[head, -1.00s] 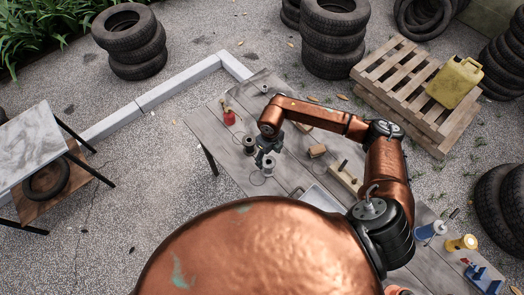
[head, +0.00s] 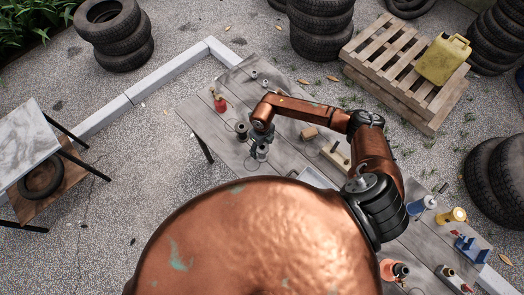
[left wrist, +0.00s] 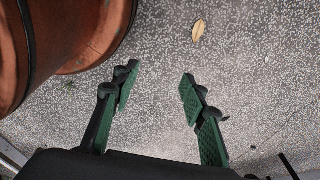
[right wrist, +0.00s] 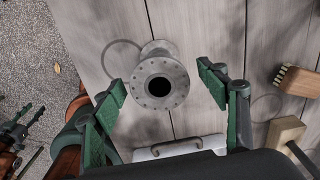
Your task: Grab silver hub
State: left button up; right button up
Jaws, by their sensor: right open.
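The silver hub (right wrist: 172,62) is a grey flanged spool with a dark centre hole and a ring of bolt holes. It stands on the plank table in the right wrist view, seen from above. My right gripper (right wrist: 162,82) is open, with one green finger to each side of the hub's near flange. I cannot tell how far above it the fingertips are. In the head view the hub (head: 262,151) shows just below my right gripper (head: 259,136), partly covered. My left gripper (left wrist: 157,85) is open and empty above the gravel.
A wooden brush (right wrist: 298,80), a wooden block with a handle (right wrist: 285,132) and a tray with a handle (right wrist: 180,148) lie near the hub. A dark spool (head: 241,129) and a red bottle (head: 219,102) stand farther left on the table.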

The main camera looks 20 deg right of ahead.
jog(key=shift+r, duration=0.1)
jog(key=c, duration=1.6)
jog(key=shift+c, duration=0.2)
